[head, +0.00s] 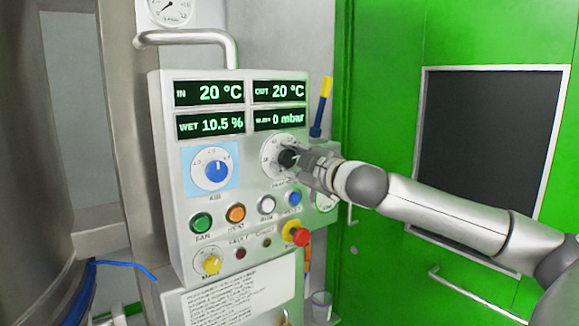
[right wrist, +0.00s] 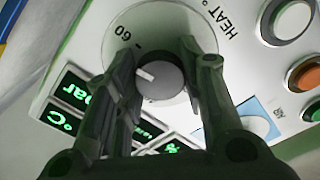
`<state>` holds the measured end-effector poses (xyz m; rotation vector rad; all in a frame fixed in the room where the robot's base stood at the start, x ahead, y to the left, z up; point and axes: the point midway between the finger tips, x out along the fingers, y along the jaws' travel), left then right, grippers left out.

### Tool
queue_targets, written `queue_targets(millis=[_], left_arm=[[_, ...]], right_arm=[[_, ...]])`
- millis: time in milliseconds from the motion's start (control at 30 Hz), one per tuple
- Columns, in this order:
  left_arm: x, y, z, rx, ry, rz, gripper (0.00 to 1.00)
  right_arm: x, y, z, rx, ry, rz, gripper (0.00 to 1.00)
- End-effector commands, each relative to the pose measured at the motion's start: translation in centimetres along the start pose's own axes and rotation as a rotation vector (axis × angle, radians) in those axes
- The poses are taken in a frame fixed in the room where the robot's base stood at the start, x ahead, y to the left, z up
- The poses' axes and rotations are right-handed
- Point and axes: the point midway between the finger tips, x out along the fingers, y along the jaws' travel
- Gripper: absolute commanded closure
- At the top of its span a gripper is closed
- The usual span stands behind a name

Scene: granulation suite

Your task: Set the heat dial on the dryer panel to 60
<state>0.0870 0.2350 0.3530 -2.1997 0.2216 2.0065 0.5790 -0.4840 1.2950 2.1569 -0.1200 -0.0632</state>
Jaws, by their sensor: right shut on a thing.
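The dryer panel (head: 240,112) is a pale box with lit displays and controls. The heat dial is a white disc (head: 270,150) with a dark knob at the panel's upper right, partly covered by my right gripper (head: 294,160). In the right wrist view, my right gripper (right wrist: 160,72) has its fingers on either side of the grey-black knob (right wrist: 165,86) and is shut on it. The knob's white pointer line points left and slightly up. The "60" mark (right wrist: 128,36) is higher on the disc, apart from the pointer's direction. My left gripper is not in view.
A blue knob (head: 215,170) sits left of the heat dial. Green, orange, white and blue buttons lie below, with a yellow knob (head: 211,264) and red stop button (head: 300,236). Displays read 20 °C, 20 °C, 10.5 % and 0 mbar. A green door (head: 390,60) stands right.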

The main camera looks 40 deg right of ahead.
Motion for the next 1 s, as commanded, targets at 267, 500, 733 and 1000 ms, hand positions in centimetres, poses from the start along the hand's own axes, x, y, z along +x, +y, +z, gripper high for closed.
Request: queue_targets(millis=[267, 500, 733, 1000], left_arm=[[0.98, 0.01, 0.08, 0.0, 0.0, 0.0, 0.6], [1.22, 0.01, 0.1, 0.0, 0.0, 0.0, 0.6], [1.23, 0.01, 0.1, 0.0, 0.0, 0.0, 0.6], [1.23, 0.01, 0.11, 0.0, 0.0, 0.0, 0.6]], right_arm=[[0.03, -0.24, 0.16, 0.149, -0.002, -0.002, 0.87], [0.04, -0.19, 0.14, 0.204, -0.004, -0.002, 0.87], [0.04, -0.2, 0.14, 0.216, -0.004, -0.003, 0.87], [0.05, -0.24, 0.15, 0.215, -0.004, -0.004, 0.58]])
